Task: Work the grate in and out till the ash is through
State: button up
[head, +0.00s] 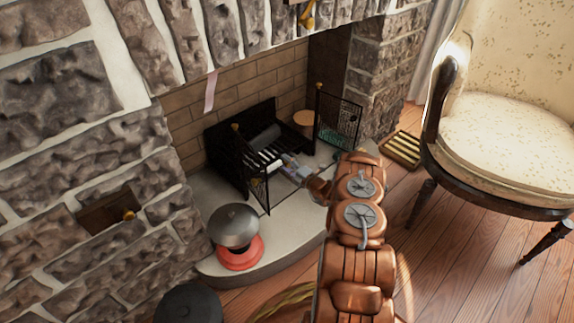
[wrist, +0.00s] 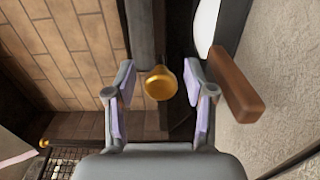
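The black grate (head: 232,135) stands in the brick fireplace with a dark grey log-like piece (head: 265,136) on it and pale bars in front. My gripper (head: 286,163) reaches in from the right, close to the grate's front. In the wrist view my gripper (wrist: 158,92) is open. A round brass knob (wrist: 161,83) on a grey bar (wrist: 143,35) shows between its fingers, with gaps on both sides. I cannot tell how deep the knob sits between them. No ash can be made out.
Mesh screen panels (head: 338,120) stand open either side of the fireplace mouth. A grey-domed pot on a red base (head: 237,252) sits on the pale hearth (head: 222,196). A brown block (wrist: 237,88) is right of my fingers. A chair (head: 505,145) stands at the right.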

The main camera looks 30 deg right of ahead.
jog(key=s, duration=0.3)
jog(key=s+d, duration=0.1)
jog(key=s, duration=0.3)
jog(key=s+d, duration=0.1)
jog(key=s, duration=0.3)
jog(key=shift+f, duration=0.1)
jog(key=shift+s, duration=0.5)
